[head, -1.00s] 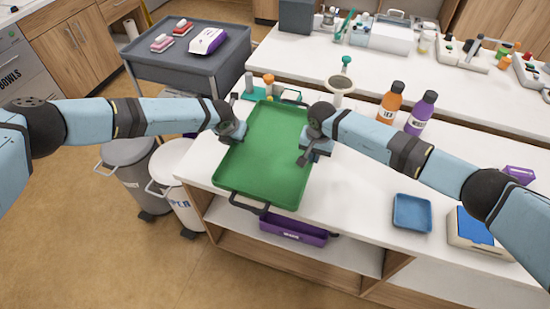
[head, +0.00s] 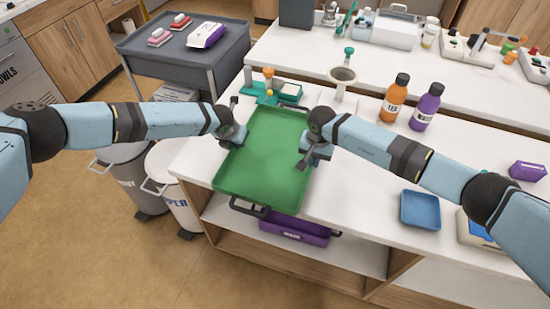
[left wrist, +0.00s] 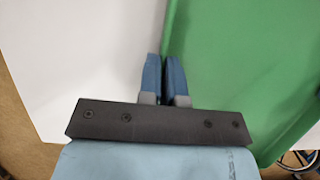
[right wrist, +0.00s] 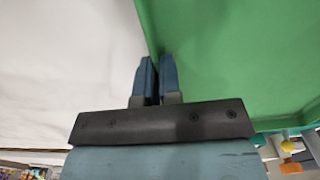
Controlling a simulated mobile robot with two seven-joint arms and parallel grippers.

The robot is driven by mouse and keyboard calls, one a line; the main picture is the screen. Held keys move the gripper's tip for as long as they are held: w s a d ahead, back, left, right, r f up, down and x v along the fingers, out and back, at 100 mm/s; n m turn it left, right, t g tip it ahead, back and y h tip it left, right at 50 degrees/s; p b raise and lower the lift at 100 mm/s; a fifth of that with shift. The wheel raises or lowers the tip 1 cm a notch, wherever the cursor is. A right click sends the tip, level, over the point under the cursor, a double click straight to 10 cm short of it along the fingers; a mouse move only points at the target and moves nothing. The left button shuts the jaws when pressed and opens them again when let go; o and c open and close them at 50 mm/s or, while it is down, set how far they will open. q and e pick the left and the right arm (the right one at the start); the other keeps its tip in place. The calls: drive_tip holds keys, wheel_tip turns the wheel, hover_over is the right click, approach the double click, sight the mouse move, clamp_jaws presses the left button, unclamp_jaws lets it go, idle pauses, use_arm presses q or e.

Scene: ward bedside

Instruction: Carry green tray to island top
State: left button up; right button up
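The green tray (head: 265,160) is a shallow rectangular tray over the front left part of the white counter, its near end with a black handle (head: 249,207) overhanging the front edge. My left gripper (head: 235,130) is at its left rim; in the left wrist view, the fingers (left wrist: 165,80) are close together at the edge of the tray (left wrist: 240,70). My right gripper (head: 308,155) is at the right rim; in the right wrist view, the fingers (right wrist: 157,80) pinch the wall of the tray (right wrist: 230,60). The tray looks empty and about level. I cannot tell whether it touches the counter.
A green-based item (head: 275,90) stands just behind the tray. Orange (head: 394,100) and purple (head: 425,108) bottles and a blue dish (head: 420,209) are to the right. A purple bin (head: 295,229) is on the shelf below. A grey cart (head: 185,50) and waste bins (head: 175,190) stand left.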

use_arm(q)
drive_tip(key=o, duration=0.4)
use_arm(e)
drive_tip(key=o, duration=0.4)
use_arm(q)
drive_tip(key=shift+o, duration=0.2)
use_arm(e)
drive_tip(key=shift+o, duration=0.2)
use_arm(q)
drive_tip(key=shift+r, duration=0.15)
use_arm(e)
drive_tip(key=shift+r, duration=0.35)
use_arm(q)
drive_tip(key=v, duration=1.2)
use_arm(e)
wheel_tip(320, 180, up, 11)
drive_tip(key=shift+r, duration=0.2)
